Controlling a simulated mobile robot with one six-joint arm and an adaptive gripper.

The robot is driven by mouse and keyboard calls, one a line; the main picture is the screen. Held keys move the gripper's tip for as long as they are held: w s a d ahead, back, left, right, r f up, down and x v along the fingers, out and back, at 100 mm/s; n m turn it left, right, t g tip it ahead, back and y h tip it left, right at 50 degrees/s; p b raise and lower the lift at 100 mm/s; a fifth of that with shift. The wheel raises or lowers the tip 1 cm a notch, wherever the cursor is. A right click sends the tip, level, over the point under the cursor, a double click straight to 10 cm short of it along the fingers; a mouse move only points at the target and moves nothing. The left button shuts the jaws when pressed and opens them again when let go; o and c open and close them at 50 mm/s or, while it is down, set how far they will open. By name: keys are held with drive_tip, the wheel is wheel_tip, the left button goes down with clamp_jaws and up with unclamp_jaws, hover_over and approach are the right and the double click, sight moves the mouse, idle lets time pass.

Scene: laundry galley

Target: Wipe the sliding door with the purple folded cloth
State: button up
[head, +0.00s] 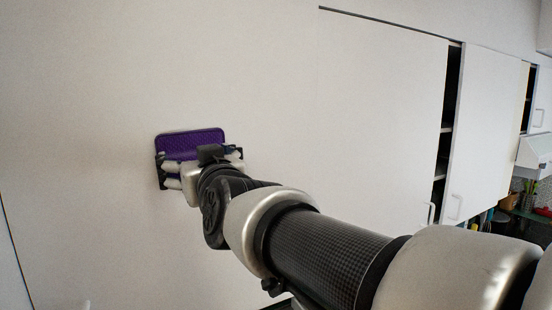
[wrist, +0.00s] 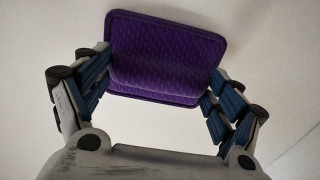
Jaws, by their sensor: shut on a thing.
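The purple folded cloth (head: 192,142) is a flat quilted rectangle with rounded corners, left of centre in the head view. My gripper (head: 199,163) is shut on the cloth, with a finger at each side of it. In the wrist view the cloth (wrist: 165,55) spans between the blue-padded fingers of my gripper (wrist: 158,85), its face toward a pale surface. In the head view it is at or very close to a large plain white upright surface (head: 90,90). I cannot tell whether they touch, or whether this surface is the sliding door.
White door panels (head: 380,100) stand to the right, with dark gaps between them and small handles (head: 455,206). A counter (head: 530,213) with plants and small items is at the far right. The white surface around the cloth is clear.

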drive_tip(key=p+v, duration=0.1)
drive_tip(key=v, duration=0.8)
drive_tip(key=shift+s+d, duration=0.2)
